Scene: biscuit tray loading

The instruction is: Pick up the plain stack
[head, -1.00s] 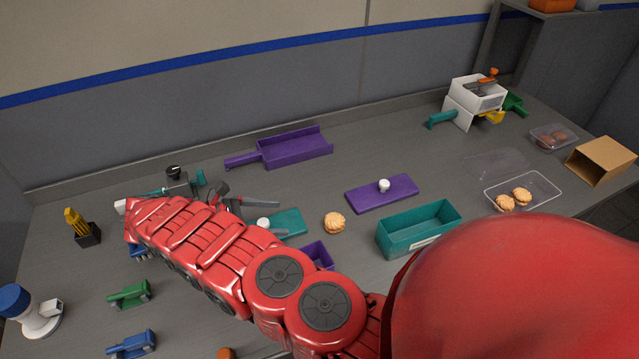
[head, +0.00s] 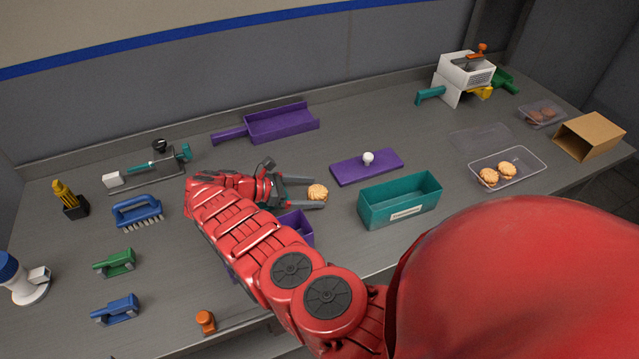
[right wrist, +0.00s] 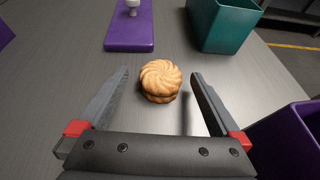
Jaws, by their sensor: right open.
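The plain stack (head: 318,192) is a golden, ridged round biscuit stack standing on the grey table. It also shows in the right wrist view (right wrist: 160,80), where its layers are visible from above. My right gripper (head: 318,193) is open, with its two fingers on either side of the stack. In the right wrist view the fingers (right wrist: 160,75) stand apart from the stack, with a gap on each side. My left gripper is not in view.
A purple lid (head: 350,172) with a white knob lies beyond the stack. A teal bin (head: 378,212) stands to the right, and a purple bin (head: 300,222) is close beside my gripper. A clear tray (head: 535,165) with two biscuit stacks is farther right.

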